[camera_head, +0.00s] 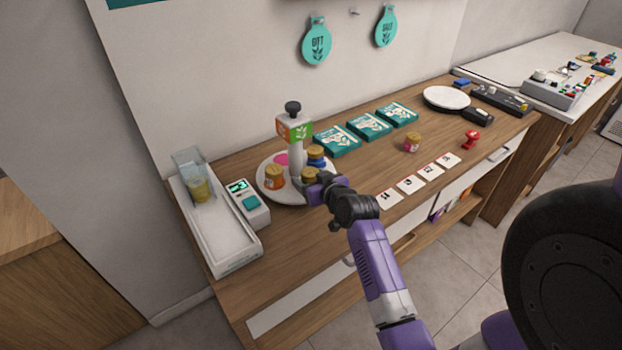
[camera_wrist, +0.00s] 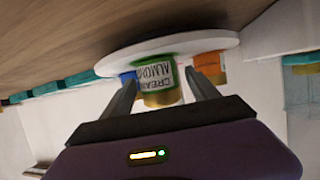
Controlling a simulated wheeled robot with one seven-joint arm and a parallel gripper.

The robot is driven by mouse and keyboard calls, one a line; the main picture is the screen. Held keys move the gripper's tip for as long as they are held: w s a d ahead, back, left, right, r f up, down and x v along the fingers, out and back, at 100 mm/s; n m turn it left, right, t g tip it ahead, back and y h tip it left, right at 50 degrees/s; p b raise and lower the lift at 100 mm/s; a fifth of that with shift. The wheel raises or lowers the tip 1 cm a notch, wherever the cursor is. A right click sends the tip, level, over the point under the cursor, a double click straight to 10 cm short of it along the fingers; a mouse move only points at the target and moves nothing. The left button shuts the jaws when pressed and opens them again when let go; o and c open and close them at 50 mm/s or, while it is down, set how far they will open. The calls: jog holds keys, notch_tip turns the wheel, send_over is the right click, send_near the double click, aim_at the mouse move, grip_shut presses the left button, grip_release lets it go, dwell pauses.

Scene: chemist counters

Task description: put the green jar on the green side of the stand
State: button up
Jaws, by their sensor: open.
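The stand is a round white plate (camera_head: 268,190) with a central post (camera_head: 296,160), topped by a block with orange and green faces (camera_head: 300,131). The green jar (camera_wrist: 157,86), with a gold lid and a label reading "CREAM ALMOND", appears upside down in the wrist view. It appears to rest on the plate's near right part; its gold lid (camera_head: 310,174) shows in the head view. My gripper (camera_wrist: 161,78) is open, with one finger on each side of the jar. Whether the fingers touch it is unclear. In the head view my gripper (camera_head: 318,190) partly hides the jar.
An orange jar (camera_head: 274,177) and a blue jar (camera_head: 316,156) stand on the plate; a pink patch (camera_head: 281,158) is bare. A scale (camera_head: 246,203) and white tray (camera_head: 222,240) are left. Teal boxes (camera_head: 337,140) lie behind, cards (camera_head: 411,184) and another gold-lidded jar (camera_head: 412,142) right.

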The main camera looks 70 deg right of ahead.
jog(key=shift+r, duration=0.15)
jog(key=b+v, duration=0.1)
jog(key=v, duration=1.1)
jog(key=shift+n+t+y, duration=0.5)
jog(key=shift+n+y, duration=0.2)
jog(key=shift+y, duration=0.1)
jog(key=a+f, duration=0.1)
jog(key=a, duration=0.2)
jog(key=a+f, duration=0.1)
jog(key=a, duration=0.3)
jog(key=a+f, duration=0.1)
jog(key=a, duration=0.2)
jog(key=shift+w+a, duration=0.1)
jog(key=shift+a, duration=0.1)
jog(key=s+a+r+n+t+y, duration=0.1)
jog(key=s+a+r+n+y, duration=0.2)
jog(key=s+a, duration=0.4)
jog(key=s+a+r+n+t+y, duration=0.2)
jog(key=s+a, duration=0.5)
jog(key=a, duration=1)
jog(key=shift+s+a+r+n+t+y, duration=0.35)
jog(key=shift+r+n+y, duration=0.25)
jog(key=shift+n+y, duration=0.45)
